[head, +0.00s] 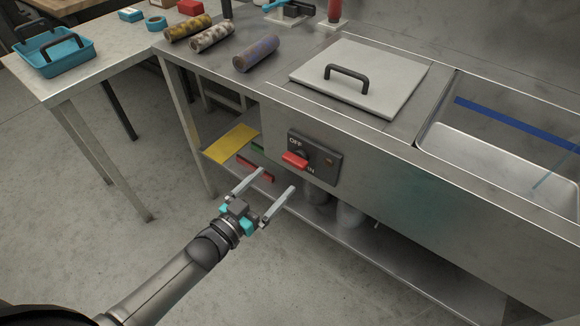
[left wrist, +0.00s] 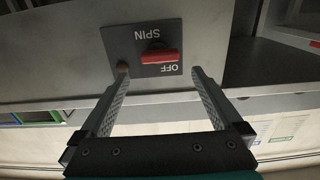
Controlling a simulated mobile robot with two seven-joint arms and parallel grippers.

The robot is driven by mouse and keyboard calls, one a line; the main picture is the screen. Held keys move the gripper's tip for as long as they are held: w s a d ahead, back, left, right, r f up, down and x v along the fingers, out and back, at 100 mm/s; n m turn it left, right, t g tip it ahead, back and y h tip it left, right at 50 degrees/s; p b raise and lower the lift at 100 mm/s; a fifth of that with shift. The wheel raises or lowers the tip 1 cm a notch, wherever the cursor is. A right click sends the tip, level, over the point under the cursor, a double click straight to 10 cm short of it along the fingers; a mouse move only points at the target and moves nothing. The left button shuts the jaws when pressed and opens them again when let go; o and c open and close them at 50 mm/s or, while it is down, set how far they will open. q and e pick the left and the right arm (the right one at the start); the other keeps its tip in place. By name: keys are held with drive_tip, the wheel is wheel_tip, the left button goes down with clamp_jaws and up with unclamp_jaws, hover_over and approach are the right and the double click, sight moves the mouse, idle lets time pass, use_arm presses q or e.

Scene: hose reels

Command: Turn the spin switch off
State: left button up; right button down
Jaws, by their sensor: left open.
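The spin switch is a dark plate (head: 332,176) on the front of the steel bench, with a red lever (head: 294,160) standing out from it. In the head view OFF is printed at its upper left and the end of SPIN at its lower right; the lever covers part of that word. The plate also shows upside down in the left wrist view (left wrist: 120,42), its red lever (left wrist: 160,57) between OFF and SPIN. My left gripper (head: 278,180) is open and empty, in front of and below the lever. I see no contact. My right gripper is not in view.
A grey lid with a black handle (head: 347,72) and a basin (head: 500,139) are on the bench top. Several rolls (head: 256,54) lie at its left. A lower shelf (head: 360,247) runs under the plate. A side table with a blue tray (head: 56,62) stands at left.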

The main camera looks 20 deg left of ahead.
sight(292, 164)
use_arm(q)
drive_tip(key=b+x, duration=0.1)
drive_tip(key=x, duration=0.4)
drive_tip(key=shift+w+d+b, duration=0.15)
drive_tip(key=shift+w+b, duration=0.15)
drive_tip(key=shift+w, duration=0.05)
drive_tip(key=shift+b+x, duration=0.3)
drive_tip(key=shift+x, duration=0.8)
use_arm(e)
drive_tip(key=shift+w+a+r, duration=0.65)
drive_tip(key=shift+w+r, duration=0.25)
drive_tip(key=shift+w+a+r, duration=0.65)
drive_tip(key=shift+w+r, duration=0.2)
use_arm(q)
drive_tip(key=c, duration=1.2)
drive_tip(key=shift+o, duration=0.2)
